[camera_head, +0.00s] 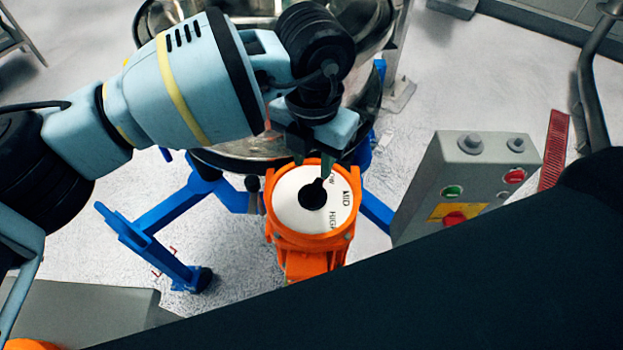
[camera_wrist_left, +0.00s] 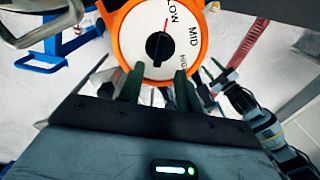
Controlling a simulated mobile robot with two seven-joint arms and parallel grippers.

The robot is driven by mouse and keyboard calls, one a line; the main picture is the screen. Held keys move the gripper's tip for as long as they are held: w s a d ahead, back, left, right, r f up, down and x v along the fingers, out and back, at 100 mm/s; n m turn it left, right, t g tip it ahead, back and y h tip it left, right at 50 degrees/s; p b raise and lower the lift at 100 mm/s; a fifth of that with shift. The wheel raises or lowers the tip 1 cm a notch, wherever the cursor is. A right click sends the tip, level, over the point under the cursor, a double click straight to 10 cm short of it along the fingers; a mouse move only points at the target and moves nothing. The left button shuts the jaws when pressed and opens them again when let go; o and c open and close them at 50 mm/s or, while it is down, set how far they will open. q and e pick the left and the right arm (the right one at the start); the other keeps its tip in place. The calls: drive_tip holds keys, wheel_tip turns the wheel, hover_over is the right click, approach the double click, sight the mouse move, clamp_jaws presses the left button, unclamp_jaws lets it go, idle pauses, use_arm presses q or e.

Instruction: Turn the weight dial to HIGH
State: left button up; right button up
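The weight dial (camera_head: 290,208) is a white disc in an orange housing (camera_head: 315,242), with a black central knob (camera_head: 313,195). In the left wrist view, the dial (camera_wrist_left: 176,62) shows LOW, MID and HIGH down its right side. A thin red mark above the knob (camera_wrist_left: 159,46) points up, close to LOW. My left gripper (camera_head: 311,167) hangs over the dial's far edge in the head view. Its dark green fingers (camera_wrist_left: 158,90) are apart with nothing between them, just short of the knob. My right gripper (camera_wrist_left: 212,84) appears small beside the dial; its opening is unclear.
A grey control box (camera_head: 440,190) with red and green buttons stands right of the dial. A shiny metal vessel (camera_head: 240,160) and blue frame legs (camera_head: 165,207) lie behind and left. A large dark shape covers the lower right of the head view. Pale floor shows between.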

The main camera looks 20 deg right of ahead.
sight(313, 188)
use_arm(q)
drive_tip(key=shift+f, duration=3.6)
drive_tip(key=shift+c, duration=0.4)
clamp_jaws()
